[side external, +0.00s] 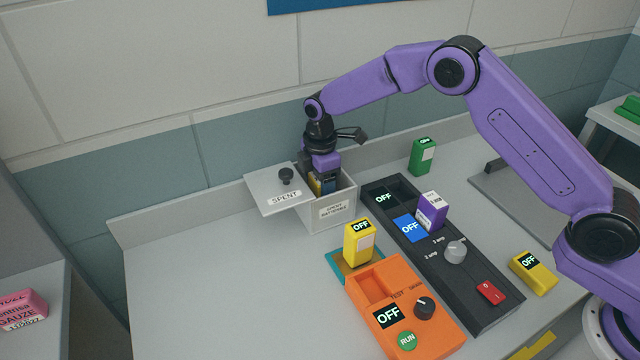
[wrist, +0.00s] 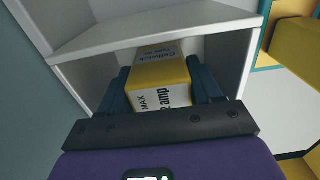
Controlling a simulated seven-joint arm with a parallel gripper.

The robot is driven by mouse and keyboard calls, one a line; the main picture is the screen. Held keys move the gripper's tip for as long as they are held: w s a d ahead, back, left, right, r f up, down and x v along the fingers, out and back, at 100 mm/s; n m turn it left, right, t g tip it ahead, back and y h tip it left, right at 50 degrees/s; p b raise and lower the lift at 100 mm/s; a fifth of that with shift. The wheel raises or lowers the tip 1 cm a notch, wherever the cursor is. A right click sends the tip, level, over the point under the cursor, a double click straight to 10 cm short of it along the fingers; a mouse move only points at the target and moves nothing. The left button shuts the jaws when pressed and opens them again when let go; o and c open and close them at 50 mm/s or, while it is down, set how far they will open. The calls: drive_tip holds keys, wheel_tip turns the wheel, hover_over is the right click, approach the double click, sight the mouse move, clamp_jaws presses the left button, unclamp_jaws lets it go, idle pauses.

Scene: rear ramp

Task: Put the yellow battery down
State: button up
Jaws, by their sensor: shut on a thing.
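My gripper (side external: 325,186) is shut on a yellow battery (side external: 314,184) and points down into the open top of a light grey box (side external: 334,212) with a batteries label. In the wrist view the yellow battery (wrist: 162,68), with a white label reading "2 amp", sits between my blue fingers (wrist: 160,82), inside the box walls (wrist: 155,20). Its lower end and whether it touches the box floor are hidden. The box's lid (side external: 280,190), marked "SPENT", sits off to the left, leaving the opening clear.
Another yellow battery (side external: 358,240) stands by the orange tester (side external: 400,310); one more (side external: 533,272) lies at right. A purple battery (side external: 432,210) stands in the black charger (side external: 430,262). A green battery (side external: 423,155) stands behind it. The counter's left (side external: 210,290) is clear.

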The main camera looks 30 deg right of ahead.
drive_tip(key=shift+f, duration=0.1)
drive_tip(key=o, duration=1.3)
drive_tip(key=shift+o, duration=0.2)
wheel_tip(320, 180, up, 12)
drive_tip(key=shift+r, duration=0.2)
